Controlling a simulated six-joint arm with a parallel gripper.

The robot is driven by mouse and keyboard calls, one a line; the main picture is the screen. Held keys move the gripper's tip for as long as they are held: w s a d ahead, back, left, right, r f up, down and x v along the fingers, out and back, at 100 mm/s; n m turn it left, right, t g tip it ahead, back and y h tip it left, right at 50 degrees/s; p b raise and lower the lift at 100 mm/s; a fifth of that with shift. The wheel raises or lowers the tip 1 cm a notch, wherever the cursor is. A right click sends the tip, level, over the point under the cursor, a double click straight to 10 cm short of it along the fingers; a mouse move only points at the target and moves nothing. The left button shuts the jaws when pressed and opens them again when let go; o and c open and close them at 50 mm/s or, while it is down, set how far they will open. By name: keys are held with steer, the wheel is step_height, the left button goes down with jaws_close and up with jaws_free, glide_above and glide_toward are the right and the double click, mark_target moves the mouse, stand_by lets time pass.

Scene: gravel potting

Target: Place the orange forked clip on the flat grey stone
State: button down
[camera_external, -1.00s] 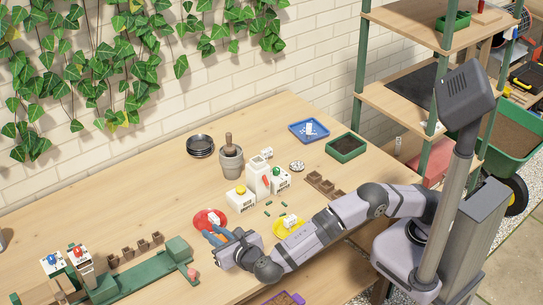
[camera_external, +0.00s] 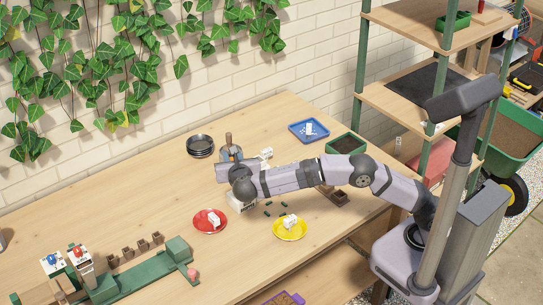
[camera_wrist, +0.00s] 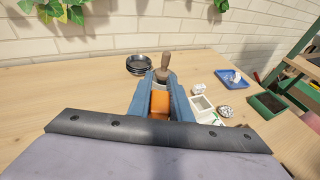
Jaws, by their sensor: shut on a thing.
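My gripper (camera_external: 231,154) is at the back middle of the table, in front of the mortar. In the wrist view its two blue fingers (camera_wrist: 160,90) are shut on an orange block-like piece (camera_wrist: 159,105), which looks like the orange forked clip. Its fork is not clearly visible, and the piece does not show in the external view. I cannot clearly pick out the flat grey stone in either view. A round speckled grey-white item (camera_wrist: 226,111) lies to the right of my gripper in the wrist view.
The pestle (camera_wrist: 164,65) stands beyond my fingertips, with dark stacked dishes (camera_external: 200,146) to its left. A white open box (camera_wrist: 202,105) is close on the right. A red plate (camera_external: 210,221), yellow plate (camera_external: 290,233) and blue tray (camera_external: 308,131) each hold white items.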

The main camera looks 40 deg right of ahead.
steer(key=w+d+r+m+g+h+b, duration=0.1)
steer(key=w+d+m+g+h, duration=0.15)
steer(key=d, duration=1.25)
steer(key=w+d+r+m+g+h+b, duration=0.1)
steer(key=w+d+r+m+h, duration=0.15)
steer(key=d, duration=1.35)
steer(key=shift+n+t+y, duration=0.35)
steer(key=shift+n+y, duration=0.05)
steer(key=shift+n, duration=0.1)
steer(key=shift+s+a+f+b, duration=0.1)
steer(key=shift+s+f, duration=0.15)
steer(key=shift+f, duration=2.35)
steer(key=shift+s+f+b, duration=0.15)
steer(key=shift+s+f, duration=0.1)
steer(key=shift+f, duration=2.4)
steer(key=shift+s+a+f+b, duration=0.1)
steer(key=shift+s+f, duration=0.15)
steer(key=shift+f, duration=2.35)
steer(key=shift+f, duration=0.15)
steer(key=c, duration=1.6)
jaws_free()
